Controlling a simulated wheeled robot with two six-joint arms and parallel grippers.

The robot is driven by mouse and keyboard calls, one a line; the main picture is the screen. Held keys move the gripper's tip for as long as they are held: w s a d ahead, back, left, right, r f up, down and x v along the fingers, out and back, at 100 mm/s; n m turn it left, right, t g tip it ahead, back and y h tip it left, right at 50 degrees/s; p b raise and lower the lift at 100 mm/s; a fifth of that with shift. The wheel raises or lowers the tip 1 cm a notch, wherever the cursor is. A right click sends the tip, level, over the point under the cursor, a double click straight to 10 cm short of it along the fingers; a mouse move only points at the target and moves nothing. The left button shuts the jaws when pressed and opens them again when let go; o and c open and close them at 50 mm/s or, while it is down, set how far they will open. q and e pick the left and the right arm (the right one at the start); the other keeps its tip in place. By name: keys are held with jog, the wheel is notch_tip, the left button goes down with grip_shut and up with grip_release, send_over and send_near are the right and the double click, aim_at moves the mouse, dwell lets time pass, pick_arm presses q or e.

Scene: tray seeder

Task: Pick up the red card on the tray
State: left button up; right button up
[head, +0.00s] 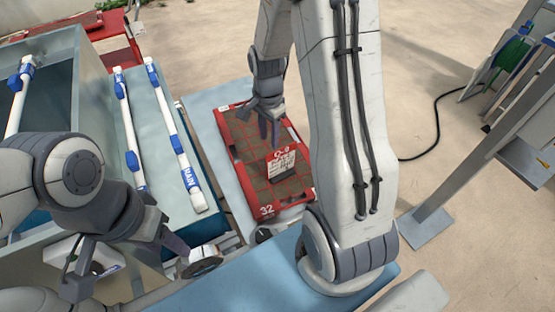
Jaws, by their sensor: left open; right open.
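The red card (282,169), with white and dark print on it, sits on the red tray (262,209) marked 32, right of the tray's middle. The tray holds a grid of dark brown cells. My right gripper (270,135) is open above the tray, just beyond the card in the picture, with fingers pointing down. It appears apart from the card. My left gripper (130,262) is open and empty at the lower left, away from the tray. My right arm hides the area to the right of the tray.
White tubes with blue fittings (175,140) lie on a blue-grey surface left of the tray. A red table (118,27) stands at the back left. A metal post (470,150) and green hose reel (511,55) stand at right.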

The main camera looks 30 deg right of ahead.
aim_at(281, 149)
jog(key=d, duration=0.1)
jog(key=d+f+m, duration=0.1)
jog(key=d+m, duration=0.1)
jog(key=shift+d+f, duration=0.4)
jog(key=shift+m, duration=0.3)
notch_tip(281, 149, down, 5)
jog(key=shift+d+r+p, duration=0.15)
jog(key=shift+r+p, duration=0.05)
jog(key=shift+p, duration=0.5)
jog(key=shift+f+p, duration=1.25)
jog(key=shift+f, duration=1.05)
jog(key=shift+w+f, duration=0.1)
jog(key=shift+f, duration=0.5)
grip_shut()
